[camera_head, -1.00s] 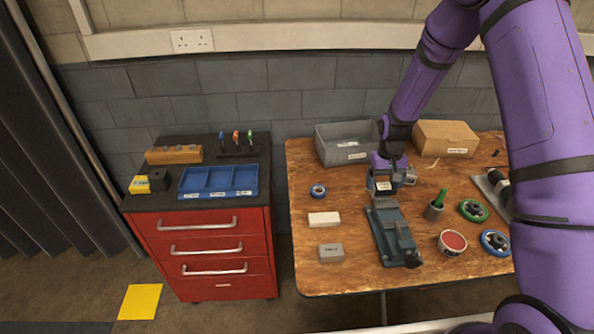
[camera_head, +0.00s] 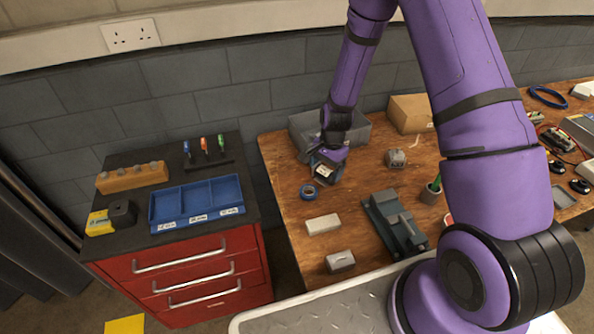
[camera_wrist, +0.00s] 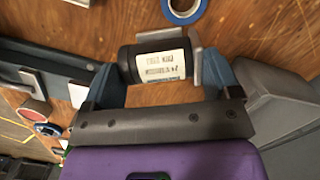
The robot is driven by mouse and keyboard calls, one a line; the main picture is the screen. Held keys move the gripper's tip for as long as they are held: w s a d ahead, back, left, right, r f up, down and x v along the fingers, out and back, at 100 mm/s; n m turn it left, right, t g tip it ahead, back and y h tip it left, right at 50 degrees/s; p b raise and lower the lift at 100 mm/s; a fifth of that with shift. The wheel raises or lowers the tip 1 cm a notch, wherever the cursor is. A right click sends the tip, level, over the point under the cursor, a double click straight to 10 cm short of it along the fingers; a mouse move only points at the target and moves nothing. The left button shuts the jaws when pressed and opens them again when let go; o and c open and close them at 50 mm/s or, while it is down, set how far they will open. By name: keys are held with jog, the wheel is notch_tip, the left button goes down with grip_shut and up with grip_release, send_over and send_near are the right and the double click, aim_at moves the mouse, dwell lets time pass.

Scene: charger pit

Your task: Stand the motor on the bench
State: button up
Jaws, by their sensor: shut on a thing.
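The motor is a short dark cylinder with a white printed label (camera_wrist: 160,66). In the head view it (camera_head: 321,172) shows only in part at the end of my arm. My gripper (camera_head: 326,166) is shut on it; in the wrist view the two fingers (camera_wrist: 163,75) are on either side of it, and it lies crosswise between them. The bench (camera_head: 284,176) has a worn wooden top. The motor is over its left part, between the grey bin and the blue tape roll. I cannot tell whether it touches the wood.
The grey bin (camera_head: 364,129) is close behind my gripper, and the blue tape roll (camera_head: 310,192) is just in front. A vise (camera_head: 395,222), a white block (camera_head: 323,224) and a grey box (camera_head: 340,261) are nearer. A small grey labelled part (camera_head: 397,158) stands right, with bare wood around it.

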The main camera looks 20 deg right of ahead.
jog(key=m, duration=0.1)
jog(key=s+f+m, duration=0.1)
jog(key=m, duration=0.1)
jog(key=s+m, duration=0.1)
jog(key=m, duration=0.1)
jog(key=shift+a+f, duration=0.25)
jog(key=shift+f+m, duration=0.15)
jog(key=shift+m, duration=0.35)
jog(key=w+a, duration=0.1)
jog(key=w, duration=0.4)
jog(key=w+a+f, duration=0.1)
jog(key=w, duration=0.4)
jog(key=w+a, duration=0.2)
jog(key=w, duration=0.3)
jog(key=shift+f, duration=0.3)
jog(key=shift+a+f, duration=0.1)
jog(key=shift+f, duration=1.6)
jog(key=shift+f, duration=0.1)
jog(key=o, duration=1)
jog(key=r, duration=0.4)
jog(key=d+r, duration=0.1)
jog(key=r, duration=0.7)
jog(key=shift+d+r, duration=0.1)
jog(key=shift+d, duration=0.15)
